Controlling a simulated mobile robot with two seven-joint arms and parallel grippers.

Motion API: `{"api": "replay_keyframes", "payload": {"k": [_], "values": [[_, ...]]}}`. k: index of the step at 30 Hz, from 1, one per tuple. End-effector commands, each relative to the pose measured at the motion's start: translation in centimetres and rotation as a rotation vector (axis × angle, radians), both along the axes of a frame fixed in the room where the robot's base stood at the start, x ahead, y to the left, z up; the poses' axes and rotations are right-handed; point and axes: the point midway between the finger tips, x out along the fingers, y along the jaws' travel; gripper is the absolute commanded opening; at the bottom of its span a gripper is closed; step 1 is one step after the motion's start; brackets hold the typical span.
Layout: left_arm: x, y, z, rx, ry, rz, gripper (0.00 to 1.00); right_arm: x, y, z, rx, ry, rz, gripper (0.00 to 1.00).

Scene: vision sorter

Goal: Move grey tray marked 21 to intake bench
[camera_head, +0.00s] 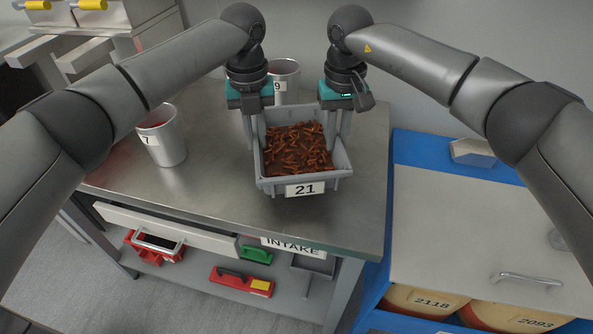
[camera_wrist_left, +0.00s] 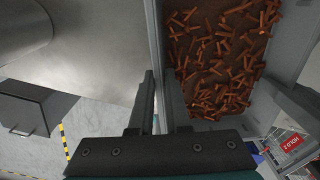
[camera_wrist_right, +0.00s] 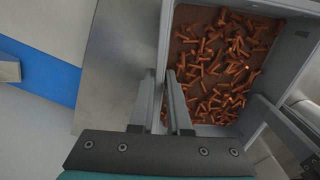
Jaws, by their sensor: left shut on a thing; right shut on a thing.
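The grey tray (camera_head: 345,160) marked 21 is filled with rust-brown rod-like pieces and is over the metal top of the intake bench (camera_head: 210,200), near its right end. I cannot tell whether its base touches the bench. My left gripper (camera_head: 249,125) is shut on the tray's left wall, and the wall shows between its fingers in the left wrist view (camera_wrist_left: 160,100). My right gripper (camera_head: 342,125) is shut on the tray's right wall, also seen in the right wrist view (camera_wrist_right: 165,100). The INTAKE label (camera_head: 293,247) is on the bench's front edge.
A metal cup (camera_head: 168,145) marked 7 stands left of the tray. Another cup (camera_head: 284,75) marked 9 stands just behind it. A blue cabinet (camera_head: 420,150) with bins adjoins on the right. The lower shelf holds a red case (camera_head: 240,283) and other items.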

Motion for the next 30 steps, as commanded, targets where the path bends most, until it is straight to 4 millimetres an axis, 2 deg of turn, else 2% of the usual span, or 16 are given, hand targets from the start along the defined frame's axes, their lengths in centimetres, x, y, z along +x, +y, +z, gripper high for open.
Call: {"api": "replay_keyframes", "payload": {"k": [30], "values": [[0.0,0.2,-3.8,0.006,0.000,0.003,0.00,0.1,-0.3,-3.8,-0.007,-0.001,-0.004,0.00]]}}
